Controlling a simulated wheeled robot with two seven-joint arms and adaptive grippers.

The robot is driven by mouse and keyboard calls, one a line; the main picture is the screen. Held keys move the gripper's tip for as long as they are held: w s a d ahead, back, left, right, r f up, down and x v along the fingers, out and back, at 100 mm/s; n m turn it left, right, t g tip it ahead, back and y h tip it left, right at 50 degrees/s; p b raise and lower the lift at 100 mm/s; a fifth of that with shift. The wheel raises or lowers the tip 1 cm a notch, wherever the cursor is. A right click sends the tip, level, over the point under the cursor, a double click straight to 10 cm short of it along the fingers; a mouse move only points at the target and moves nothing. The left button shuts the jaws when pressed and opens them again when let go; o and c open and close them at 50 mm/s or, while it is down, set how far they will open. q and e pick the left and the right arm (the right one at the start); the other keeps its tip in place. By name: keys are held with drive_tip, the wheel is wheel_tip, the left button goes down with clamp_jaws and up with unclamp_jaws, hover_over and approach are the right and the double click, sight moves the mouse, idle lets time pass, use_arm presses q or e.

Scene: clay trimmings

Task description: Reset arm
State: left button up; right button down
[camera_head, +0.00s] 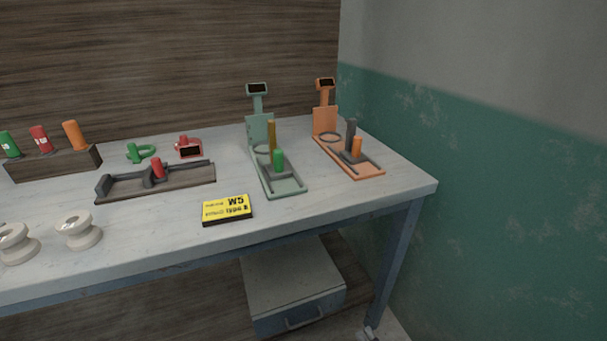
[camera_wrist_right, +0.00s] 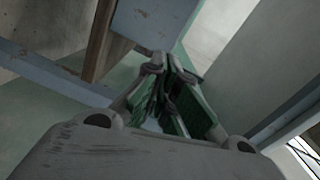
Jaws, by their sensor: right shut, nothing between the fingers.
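My right gripper (camera_wrist_right: 160,68) shows in the right wrist view, its fingers brought together with nothing between them. Green pads show along the fingers. It is away from the tabletop items, with a blue-grey metal frame (camera_wrist_right: 60,72) beyond it. I cannot make out either gripper in the head view. My left gripper is not in view.
The worktable (camera_head: 345,205) holds a green stand (camera_head: 285,188), an orange stand (camera_head: 365,172), a yellow-black box (camera_head: 227,209), a dark tray (camera_head: 190,183), a wooden rack (camera_head: 55,164) and white spools (camera_head: 78,231). A drawer cabinet (camera_head: 292,280) stands below. The table's front right is bare.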

drive_tip(key=s+a+f+n+g, duration=0.35)
drive_tip(key=f+n+g, duration=0.35)
drive_tip(key=f+n, duration=0.25)
wheel_tip(320, 180, up, 18)
drive_tip(key=s+a+r+n+g+h, duration=0.1)
drive_tip(key=s+a+n+g+h, duration=0.15)
drive_tip(key=n, duration=0.35)
use_arm(q)
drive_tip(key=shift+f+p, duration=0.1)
drive_tip(key=shift+p, duration=0.35)
use_arm(e)
drive_tip(key=shift+m+g+h, duration=0.25)
drive_tip(key=shift+m+g, duration=0.6)
drive_tip(key=s+f, duration=0.1)
drive_tip(key=s, duration=0.2)
drive_tip(key=s+f, duration=0.1)
drive_tip(key=s, duration=0.1)
drive_tip(key=shift+d+f, duration=0.3)
drive_tip(key=shift+f, duration=0.05)
use_arm(q)
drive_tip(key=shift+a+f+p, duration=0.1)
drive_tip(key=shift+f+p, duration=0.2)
drive_tip(key=shift+p, duration=0.4)
use_arm(e)
drive_tip(key=shift+f, duration=0.3)
